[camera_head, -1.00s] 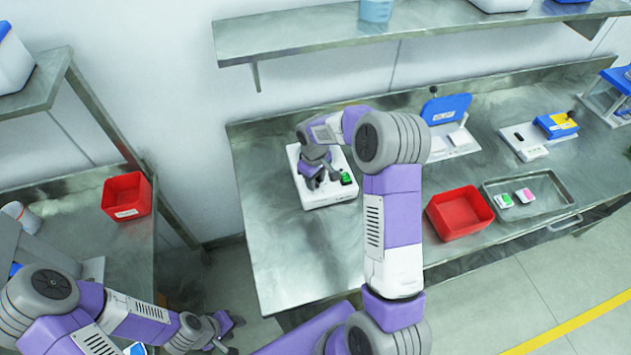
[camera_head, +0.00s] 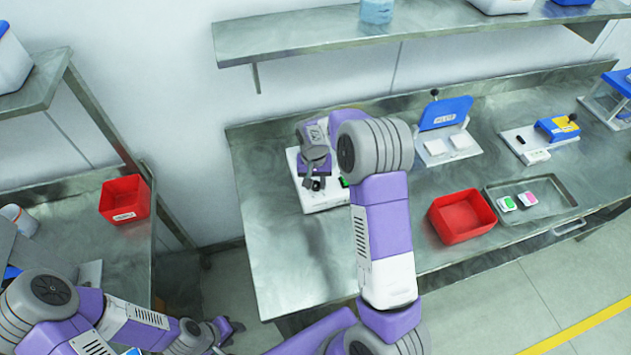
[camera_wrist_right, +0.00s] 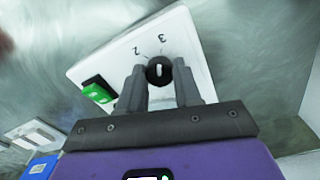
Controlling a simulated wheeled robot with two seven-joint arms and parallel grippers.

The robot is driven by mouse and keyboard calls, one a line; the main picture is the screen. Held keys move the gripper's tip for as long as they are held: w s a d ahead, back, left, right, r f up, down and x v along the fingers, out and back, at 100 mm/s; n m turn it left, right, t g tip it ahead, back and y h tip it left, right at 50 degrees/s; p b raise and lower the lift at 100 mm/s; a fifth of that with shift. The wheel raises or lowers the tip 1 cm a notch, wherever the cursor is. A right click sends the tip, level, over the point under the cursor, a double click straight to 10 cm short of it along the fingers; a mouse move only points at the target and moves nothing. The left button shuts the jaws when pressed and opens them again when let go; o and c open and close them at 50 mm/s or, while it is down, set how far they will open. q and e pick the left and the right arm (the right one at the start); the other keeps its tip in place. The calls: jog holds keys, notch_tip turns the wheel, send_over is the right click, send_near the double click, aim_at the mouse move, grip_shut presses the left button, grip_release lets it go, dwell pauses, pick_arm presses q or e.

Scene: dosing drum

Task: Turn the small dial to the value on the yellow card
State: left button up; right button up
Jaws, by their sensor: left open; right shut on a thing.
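A white box (camera_head: 325,203) stands on the steel bench, partly hidden by my right arm. Its small black dial (camera_wrist_right: 159,71) has a white pointer mark and shows in the right wrist view, with the numbers 2 and 3 printed beside it. My right gripper (camera_head: 317,185) is over the box; in the wrist view its fingers (camera_wrist_right: 160,88) stand on both sides of the dial and are shut on it. The pointer's exact value is hard to read. I cannot make out a yellow card. My left gripper (camera_head: 230,331) is open and empty, low at the left, away from the box.
A green switch (camera_wrist_right: 97,90) sits on the box beside the dial. Right of my arm are a red bin (camera_head: 461,217), a metal tray (camera_head: 562,204) and a blue-yellow device (camera_head: 557,127). Another red bin (camera_head: 125,199) is on the left bench. A shelf (camera_head: 300,38) hangs above.

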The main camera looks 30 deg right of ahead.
aim_at(315, 184)
jog(key=shift+m, duration=0.6)
jog(key=o, duration=1)
jog(key=shift+o, duration=0.2)
notch_tip(315, 184, up, 8)
jog(key=shift+w+a+f+p, duration=0.1)
jog(key=shift+f+p, duration=0.1)
jog(key=shift+p, duration=0.15)
